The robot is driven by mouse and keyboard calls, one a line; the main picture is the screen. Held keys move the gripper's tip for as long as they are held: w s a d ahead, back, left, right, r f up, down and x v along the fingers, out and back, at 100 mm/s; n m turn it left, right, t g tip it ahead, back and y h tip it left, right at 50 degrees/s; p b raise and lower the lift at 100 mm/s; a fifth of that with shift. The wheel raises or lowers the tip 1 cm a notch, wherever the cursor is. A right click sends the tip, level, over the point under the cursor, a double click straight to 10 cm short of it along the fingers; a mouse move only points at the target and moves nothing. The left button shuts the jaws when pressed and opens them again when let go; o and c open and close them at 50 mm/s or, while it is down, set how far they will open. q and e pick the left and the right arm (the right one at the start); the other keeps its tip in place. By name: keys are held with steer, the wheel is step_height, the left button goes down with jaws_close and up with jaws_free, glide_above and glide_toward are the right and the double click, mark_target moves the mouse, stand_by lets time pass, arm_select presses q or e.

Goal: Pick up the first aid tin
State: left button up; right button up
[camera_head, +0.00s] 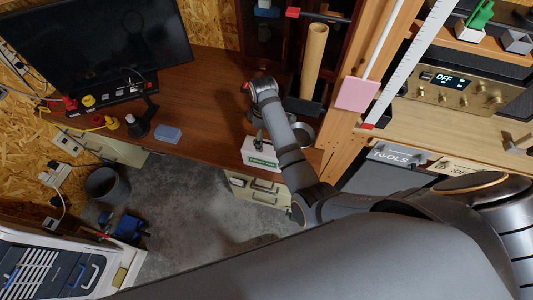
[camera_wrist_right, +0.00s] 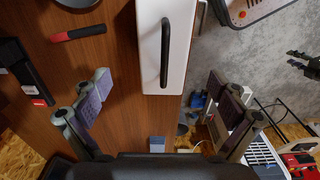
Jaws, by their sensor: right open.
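The first aid tin is a white box with a green label strip on its front. It stands near the front edge of the brown bench, partly behind my right arm, in the head view (camera_head: 259,152). In the right wrist view the tin (camera_wrist_right: 178,72) is at top centre, with a black handle along its top face. My right gripper (camera_wrist_right: 162,92) is open, its two fingers apart on either side of the tin's near end. The fingers are hard to make out in the head view. My left gripper is not in view.
A blue block (camera_head: 167,134) and a dark lamp-like item (camera_head: 139,126) stand on the bench left of the tin. A monitor (camera_head: 95,45) is at back left. A tan roll (camera_head: 313,60) stands behind. A red-and-black tool (camera_wrist_right: 78,33) lies beside the tin.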

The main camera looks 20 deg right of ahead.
mark_target(265, 147)
step_height(265, 147, down, 5)
steer(key=shift+r, duration=0.2)
steer(key=shift+s+f+p, duration=0.2)
steer(key=shift+f+p, duration=0.2)
steer(key=shift+p, duration=0.1)
steer(key=f, duration=0.4)
steer(key=shift+s+p, duration=0.2)
steer(key=shift+p, duration=0.1)
steer(key=shift+f, duration=0.25)
steer(key=shift+w+r, duration=0.1)
steer(key=c, duration=1.9)
